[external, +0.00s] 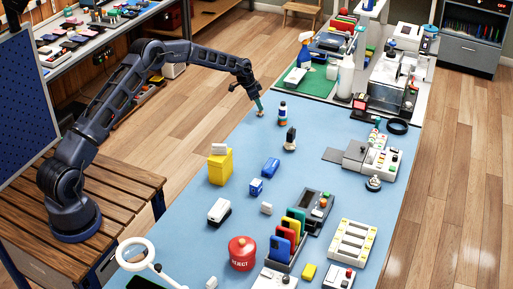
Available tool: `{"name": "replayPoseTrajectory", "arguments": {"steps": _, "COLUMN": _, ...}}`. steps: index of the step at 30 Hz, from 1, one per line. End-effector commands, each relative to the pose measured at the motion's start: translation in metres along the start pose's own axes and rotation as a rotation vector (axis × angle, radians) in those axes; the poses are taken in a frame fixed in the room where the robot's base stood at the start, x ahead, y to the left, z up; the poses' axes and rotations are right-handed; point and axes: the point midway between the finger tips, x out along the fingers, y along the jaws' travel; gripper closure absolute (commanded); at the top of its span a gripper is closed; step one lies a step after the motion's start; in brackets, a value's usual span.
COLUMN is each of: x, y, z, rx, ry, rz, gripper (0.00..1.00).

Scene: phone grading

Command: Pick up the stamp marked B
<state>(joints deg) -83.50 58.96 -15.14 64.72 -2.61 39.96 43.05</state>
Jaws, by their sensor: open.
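My gripper (258,101) points down at the far left part of the blue table, its tip just above or touching a small tan-based item (260,113). I cannot tell whether they touch. A small upright item with dark, red and white bands (283,114) stands just right of it. A black-topped item with a pale base (291,138) stands a little nearer the camera. Several of these could be stamps, but no letter B is readable at this size. The gap between the fingers is too small to see clearly.
A yellow box (220,167) with a white item on top, blue items (271,167) and a red REJECT tin (242,253) stand nearer the camera. A grey device (371,158) is at the right. The blue table (325,175) has clear room around its middle.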

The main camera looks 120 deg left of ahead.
Motion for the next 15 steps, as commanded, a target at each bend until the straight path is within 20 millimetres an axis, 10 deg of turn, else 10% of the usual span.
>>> {"name": "replayPoseTrajectory", "arguments": {"steps": 15, "x": 0.042, "y": 0.001, "z": -0.002, "rx": 0.000, "ry": 0.000, "rz": 0.001, "gripper": 0.53}}
